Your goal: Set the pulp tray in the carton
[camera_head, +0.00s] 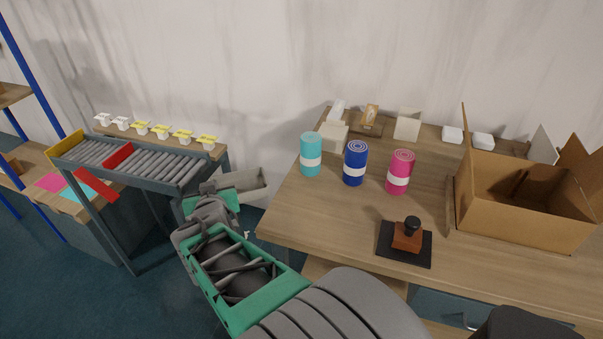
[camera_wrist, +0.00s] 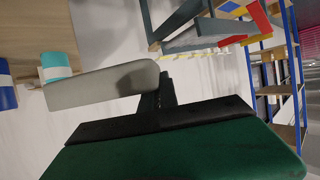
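The pulp tray (camera_head: 250,185) is a grey, shallow piece with raised walls. My gripper (camera_head: 212,187) is at its left end, in the gap between the conveyor and the table. In the wrist view the tray (camera_wrist: 95,86) reaches left from the black fingers (camera_wrist: 163,88), which appear closed on its end; the far finger is mostly hidden. The carton (camera_head: 520,212) is an open brown cardboard box with flaps up, on the right of the table, far from my gripper. Its floor is mostly hidden.
The wooden table (camera_head: 300,215) holds teal (camera_head: 311,155), blue (camera_head: 355,163) and pink (camera_head: 400,172) rolls and a stamp (camera_head: 407,235) on a black pad, left of the carton. Small boxes line its back. A roller conveyor (camera_head: 150,165) stands left.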

